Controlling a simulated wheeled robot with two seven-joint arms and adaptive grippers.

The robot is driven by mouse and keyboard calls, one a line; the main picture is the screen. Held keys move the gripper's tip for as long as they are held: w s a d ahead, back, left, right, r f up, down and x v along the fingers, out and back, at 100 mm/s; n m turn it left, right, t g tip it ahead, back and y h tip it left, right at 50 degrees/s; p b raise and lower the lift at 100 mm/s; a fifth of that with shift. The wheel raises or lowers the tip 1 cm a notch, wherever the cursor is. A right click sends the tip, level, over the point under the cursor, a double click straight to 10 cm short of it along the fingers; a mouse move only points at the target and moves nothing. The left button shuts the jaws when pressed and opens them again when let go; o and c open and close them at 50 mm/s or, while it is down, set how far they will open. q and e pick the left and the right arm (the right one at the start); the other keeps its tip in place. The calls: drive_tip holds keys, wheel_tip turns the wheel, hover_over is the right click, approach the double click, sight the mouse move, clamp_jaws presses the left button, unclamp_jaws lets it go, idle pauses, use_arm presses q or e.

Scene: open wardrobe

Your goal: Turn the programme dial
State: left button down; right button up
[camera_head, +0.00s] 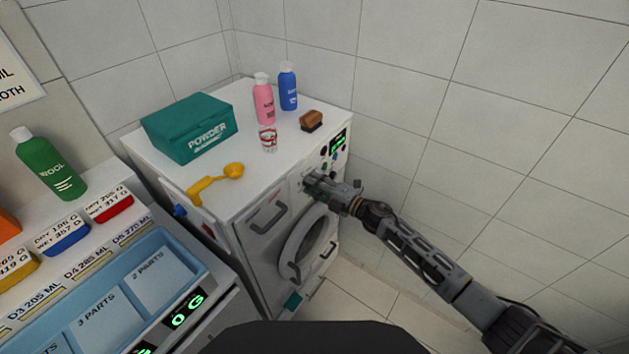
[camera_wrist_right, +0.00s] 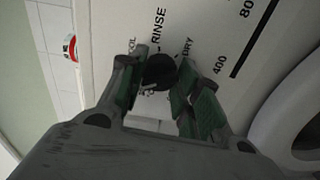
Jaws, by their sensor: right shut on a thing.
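The washing machine (camera_head: 262,232) stands in the corner, its front panel facing right in the head view. My right gripper (camera_head: 312,184) is at the upper front panel. In the right wrist view my right gripper (camera_wrist_right: 160,88) is shut on the dark round programme dial (camera_wrist_right: 158,71), with a green-padded finger on either side. Printed words such as RINSE and DRY surround the dial. Part of the dial and its pointer are hidden by the fingers. My left gripper is not in view.
A teal powder box (camera_head: 190,128), yellow scoop (camera_head: 215,183), pink bottle (camera_head: 264,103), blue bottle (camera_head: 288,88), small glass (camera_head: 268,139) and brown brush (camera_head: 311,121) sit on the machine's top. A counter with a blue tray (camera_head: 188,262) stands at left. Floor at right is clear.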

drive_tip(key=shift+m, duration=0.5)
drive_tip(key=shift+p, duration=0.3)
drive_tip(key=o, duration=1.1)
drive_tip(key=shift+c, duration=0.2)
drive_tip(key=v, duration=1.2)
